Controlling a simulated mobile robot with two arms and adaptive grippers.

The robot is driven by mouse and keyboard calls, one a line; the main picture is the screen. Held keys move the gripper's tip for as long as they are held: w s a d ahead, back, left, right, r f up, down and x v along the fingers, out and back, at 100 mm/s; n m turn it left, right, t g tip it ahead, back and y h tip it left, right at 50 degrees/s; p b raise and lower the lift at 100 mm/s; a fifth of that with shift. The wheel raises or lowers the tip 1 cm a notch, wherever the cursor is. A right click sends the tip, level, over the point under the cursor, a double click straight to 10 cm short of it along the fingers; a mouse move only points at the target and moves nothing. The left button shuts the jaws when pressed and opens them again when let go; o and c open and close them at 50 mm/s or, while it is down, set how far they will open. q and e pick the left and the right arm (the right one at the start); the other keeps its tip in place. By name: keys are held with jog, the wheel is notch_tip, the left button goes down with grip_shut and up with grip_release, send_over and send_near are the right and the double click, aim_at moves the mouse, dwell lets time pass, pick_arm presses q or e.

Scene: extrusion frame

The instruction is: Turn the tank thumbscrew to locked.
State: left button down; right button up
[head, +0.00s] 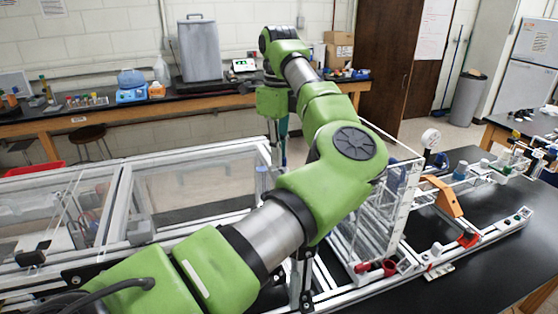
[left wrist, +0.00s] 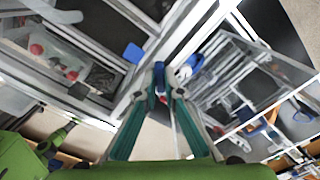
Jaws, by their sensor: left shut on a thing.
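My left gripper (left wrist: 161,92) shows in the left wrist view with its teal fingers closed in on a small dark blue piece (left wrist: 159,74) at the frame's corner. This piece appears to be the tank thumbscrew; its lock position cannot be read. In the head view my left gripper (head: 283,150) points down behind my green arm, at the far edge of the aluminium frame, and its tips are partly hidden. The clear-walled tank (head: 365,243) stands right of the arm. It also shows in the left wrist view (left wrist: 240,82). My right gripper is not in view.
Clear-panelled frame enclosures (head: 195,183) fill the left. A bench rig with an orange bracket (head: 441,197) and a gauge (head: 431,137) stands right of the tank. A blue tab (left wrist: 133,53) sits close to the gripper. The black tabletop (head: 480,265) is clear at the right front.

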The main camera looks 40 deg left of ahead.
pick_arm(q)
jog(key=m+b, duration=0.2)
jog(key=m, duration=0.2)
jog(key=shift+r+m+b, duration=0.15)
jog(key=shift+m+b, duration=0.5)
jog(key=shift+m, duration=1.45)
jog(key=c, duration=2.2)
grip_release()
jog(key=shift+o, duration=0.2)
notch_tip(320, 180, up, 12)
